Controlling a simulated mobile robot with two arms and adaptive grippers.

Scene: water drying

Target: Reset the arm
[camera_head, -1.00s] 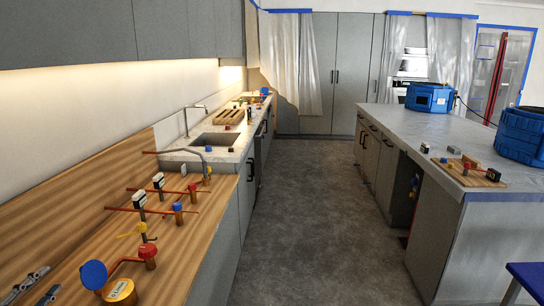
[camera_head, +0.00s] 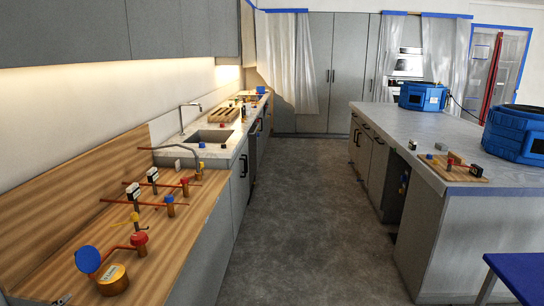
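Only the dark metal tips of what appears to be my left gripper (camera_head: 62,299) show at the bottom left edge, low over the near end of the wooden counter. Most of it is cut off by the picture edge, so its opening cannot be told. No held object shows there. My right gripper is not in view. Close to the left tips, a copper pipe assembly with a blue disc (camera_head: 88,260), a round brass gauge (camera_head: 112,279) and a red knob (camera_head: 139,238) stands on the wooden counter (camera_head: 190,235).
More copper pipes with valves (camera_head: 170,205) stand farther along the counter, before a sink (camera_head: 208,136). At right, an island (camera_head: 470,220) carries blue machines (camera_head: 424,96) and a small fitting board (camera_head: 455,168). A blue seat (camera_head: 515,275) stands front right. The grey floor (camera_head: 300,220) between is clear.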

